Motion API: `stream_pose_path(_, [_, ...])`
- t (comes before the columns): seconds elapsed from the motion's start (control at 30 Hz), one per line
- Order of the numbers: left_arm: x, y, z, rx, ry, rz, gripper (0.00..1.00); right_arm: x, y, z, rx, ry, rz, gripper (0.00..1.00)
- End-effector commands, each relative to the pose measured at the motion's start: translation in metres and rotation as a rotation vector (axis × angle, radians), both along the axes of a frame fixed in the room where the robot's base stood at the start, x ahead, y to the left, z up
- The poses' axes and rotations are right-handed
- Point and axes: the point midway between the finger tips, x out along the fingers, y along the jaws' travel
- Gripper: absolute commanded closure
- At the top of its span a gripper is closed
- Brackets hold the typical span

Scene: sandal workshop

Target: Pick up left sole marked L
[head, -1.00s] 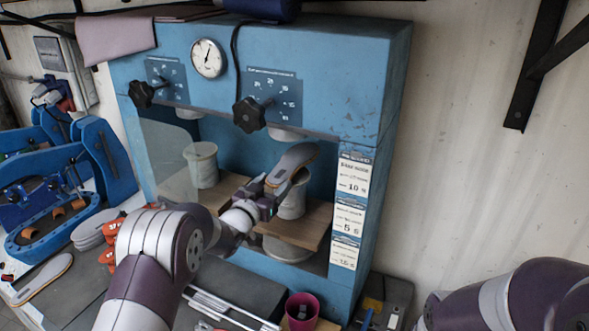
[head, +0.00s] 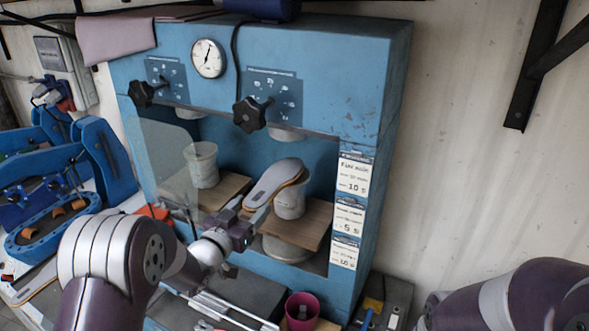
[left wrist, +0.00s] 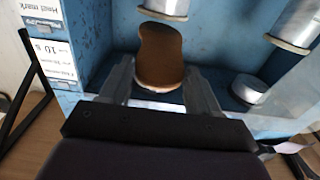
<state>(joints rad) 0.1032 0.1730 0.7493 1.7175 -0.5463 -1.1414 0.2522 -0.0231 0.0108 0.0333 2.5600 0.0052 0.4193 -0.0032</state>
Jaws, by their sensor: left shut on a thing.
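My left gripper (head: 246,212) is shut on a sole (head: 270,184) with a grey top and an orange-brown edge, gripped at its near end. The sole is held up in front of the right bay of the blue press. In the left wrist view the brown side of the sole (left wrist: 161,52) shows between the two fingers (left wrist: 160,88). No L mark is legible on it. Part of another pale sole (head: 38,281) lies on the bench at far left, partly behind my arm. My right gripper is out of frame; only my right arm shows at lower right.
The blue press (head: 330,75) has two bays, with wooden boards (head: 312,226) and pale cylinders (head: 203,165) inside. A clear guard covers the left bay. A magenta cup (head: 301,311) stands in front. Blue fixtures (head: 105,160) crowd the left.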

Motion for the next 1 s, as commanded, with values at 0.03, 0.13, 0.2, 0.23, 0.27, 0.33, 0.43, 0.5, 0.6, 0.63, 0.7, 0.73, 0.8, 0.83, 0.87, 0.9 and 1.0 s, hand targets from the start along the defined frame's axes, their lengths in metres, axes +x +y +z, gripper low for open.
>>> stream_pose_path(0.03, [-0.005,0.002,0.001,0.000,0.000,0.001,0.57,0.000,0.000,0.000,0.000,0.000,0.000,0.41])
stream_pose_path(0.13, [-0.015,0.006,0.001,0.000,-0.002,0.000,0.57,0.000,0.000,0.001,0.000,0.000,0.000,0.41])
stream_pose_path(0.2, [-0.022,0.010,0.001,0.001,0.000,0.001,0.57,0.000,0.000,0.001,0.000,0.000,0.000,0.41])
stream_pose_path(0.23, [-0.025,0.011,0.001,0.001,-0.001,0.001,0.57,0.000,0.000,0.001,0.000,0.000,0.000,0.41])
stream_pose_path(0.27, [-0.028,0.012,0.001,0.000,-0.001,0.001,0.57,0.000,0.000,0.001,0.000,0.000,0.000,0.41])
stream_pose_path(0.33, [-0.035,0.014,0.001,0.000,-0.001,0.000,0.57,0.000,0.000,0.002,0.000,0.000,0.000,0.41])
stream_pose_path(0.43, [-0.045,0.019,0.001,-0.001,-0.002,0.001,0.57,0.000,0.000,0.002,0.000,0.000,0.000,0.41])
stream_pose_path(0.5, [-0.053,0.022,0.001,0.000,0.000,0.001,0.57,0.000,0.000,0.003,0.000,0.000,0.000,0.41])
stream_pose_path(0.6, [-0.063,0.026,0.001,0.000,-0.001,0.001,0.57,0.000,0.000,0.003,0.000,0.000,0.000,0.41])
stream_pose_path(0.63, [-0.066,0.027,0.001,0.000,-0.001,0.001,0.57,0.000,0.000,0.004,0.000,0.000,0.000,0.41])
stream_pose_path(0.7, [-0.073,0.030,0.001,0.001,0.000,0.001,0.57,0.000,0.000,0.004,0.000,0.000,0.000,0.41])
stream_pose_path(0.73, [-0.076,0.031,0.001,0.001,-0.001,0.001,0.57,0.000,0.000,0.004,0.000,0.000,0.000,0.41])
stream_pose_path(0.8, [-0.082,0.034,0.001,0.000,0.000,0.001,0.57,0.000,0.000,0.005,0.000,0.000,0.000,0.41])
stream_pose_path(0.83, [-0.084,0.035,0.000,0.000,0.000,0.001,0.57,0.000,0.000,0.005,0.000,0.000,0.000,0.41])
stream_pose_path(0.87, [-0.086,0.035,0.000,0.001,0.000,0.000,0.57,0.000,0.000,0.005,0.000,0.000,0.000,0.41])
stream_pose_path(0.9, [-0.088,0.036,0.001,0.001,-0.001,0.000,0.57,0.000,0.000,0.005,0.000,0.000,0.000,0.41])
stream_pose_path(1.0, [-0.089,0.036,0.001,0.000,-0.002,-0.001,0.57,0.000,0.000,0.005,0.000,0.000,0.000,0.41])
